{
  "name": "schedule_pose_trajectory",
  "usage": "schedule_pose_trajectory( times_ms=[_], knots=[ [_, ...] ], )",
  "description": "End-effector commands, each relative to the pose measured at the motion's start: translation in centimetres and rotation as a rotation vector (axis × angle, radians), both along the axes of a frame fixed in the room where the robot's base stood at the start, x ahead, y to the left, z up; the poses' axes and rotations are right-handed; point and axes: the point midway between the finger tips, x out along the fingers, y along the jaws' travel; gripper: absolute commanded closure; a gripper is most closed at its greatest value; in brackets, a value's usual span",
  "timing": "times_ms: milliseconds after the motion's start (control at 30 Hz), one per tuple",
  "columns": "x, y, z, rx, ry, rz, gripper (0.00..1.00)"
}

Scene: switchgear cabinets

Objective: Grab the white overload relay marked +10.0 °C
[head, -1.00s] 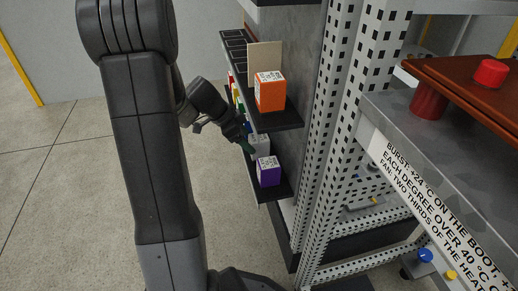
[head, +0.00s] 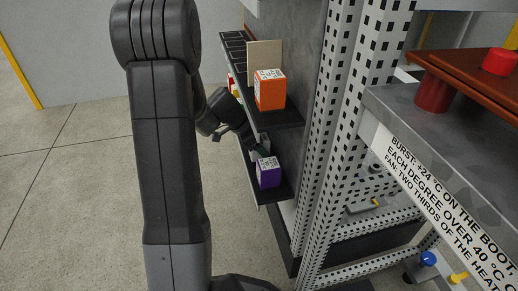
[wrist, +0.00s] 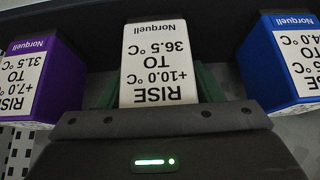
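The white overload relay (wrist: 158,62) fills the middle of the wrist view. Its label reads "RISE +10.0 °C TO 36.5 °C", upside down there. My gripper (wrist: 157,90) has its green fingers on either side of the relay, with the label end close to the palm. The fingers look open around it; whether they touch its sides cannot be told. In the head view, my gripper (head: 259,147) reaches into the lower shelf beside the purple relay, and the white relay is mostly hidden.
A purple relay marked +7.0 °C (wrist: 40,78) stands left and a blue relay (wrist: 284,62) right in the wrist view. In the head view, an orange relay (head: 270,91) sits on the upper shelf (head: 287,116), above my gripper. A perforated post (head: 345,110) stands to the right.

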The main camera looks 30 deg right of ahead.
Motion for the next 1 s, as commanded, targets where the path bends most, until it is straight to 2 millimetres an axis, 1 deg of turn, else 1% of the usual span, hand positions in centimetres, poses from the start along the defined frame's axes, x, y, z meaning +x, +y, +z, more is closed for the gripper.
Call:
schedule_pose_trajectory(
  times_ms=[33,100,200,467,667,700,867,1000],
  knots=[
    [0.0,0.0,0.0,0.0,0.0,0.0,0.51],
    [0.0,0.0,0.0,0.0,0.0,0.0,0.65],
    [0.0,0.0,0.0,0.0,0.0,0.0,0.82],
    [0.0,0.0,0.1,0.0,-0.001,0.001,0.82],
    [0.0,0.0,1.0,-0.001,0.0,0.001,0.82],
    [0.3,0.7,0.8,0.0,0.0,0.004,0.82],
    [1.1,3.2,0.8,0.0,0.001,0.005,0.82],
    [1.9,5.8,0.8,0.0,0.002,0.006,0.82]
  ],
)
